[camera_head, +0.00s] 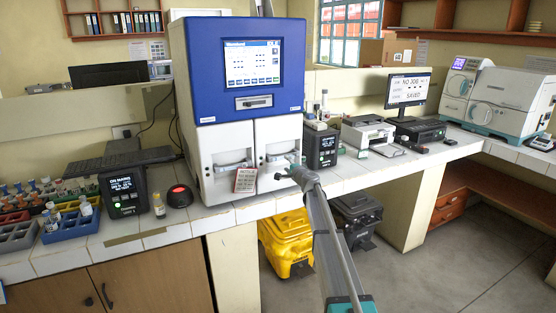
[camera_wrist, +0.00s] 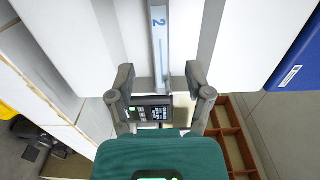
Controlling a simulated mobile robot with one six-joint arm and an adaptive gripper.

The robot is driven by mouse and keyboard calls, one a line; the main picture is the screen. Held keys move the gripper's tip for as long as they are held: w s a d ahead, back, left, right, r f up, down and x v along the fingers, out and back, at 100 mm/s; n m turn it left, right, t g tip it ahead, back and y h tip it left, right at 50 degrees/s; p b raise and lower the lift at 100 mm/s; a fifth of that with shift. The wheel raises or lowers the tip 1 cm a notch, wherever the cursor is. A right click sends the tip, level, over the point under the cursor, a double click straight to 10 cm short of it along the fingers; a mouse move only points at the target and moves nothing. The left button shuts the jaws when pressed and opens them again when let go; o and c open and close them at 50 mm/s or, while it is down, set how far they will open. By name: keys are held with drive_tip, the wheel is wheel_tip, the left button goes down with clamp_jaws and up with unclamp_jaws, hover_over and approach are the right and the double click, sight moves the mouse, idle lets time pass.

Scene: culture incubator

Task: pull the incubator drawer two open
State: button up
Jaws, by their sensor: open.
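The incubator (camera_head: 240,75) is a tall blue and white cabinet with a lit screen. Two white drawer fronts stand side by side below its blue part. The right drawer front (camera_head: 276,133) has a recessed handle (camera_head: 281,157), and both drawers look shut. In the wrist view a pale strip marked "2" (camera_wrist: 159,45) runs down between the fingers. My gripper (camera_head: 293,168) is at the right drawer's handle, partly hiding it. It also shows in the wrist view (camera_wrist: 161,80), fingers apart on either side of the strip's lower end. Contact cannot be told.
A red and white tag (camera_head: 245,180) hangs at the left drawer. A small black display unit (camera_head: 320,147) stands close right of the incubator. A red-topped puck (camera_head: 179,194) is at its left. Yellow (camera_head: 287,243) and black bins stand under the bench.

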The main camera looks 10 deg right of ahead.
sight(280, 158)
drive_tip(key=x, duration=0.7)
drive_tip(key=shift+w, duration=0.1)
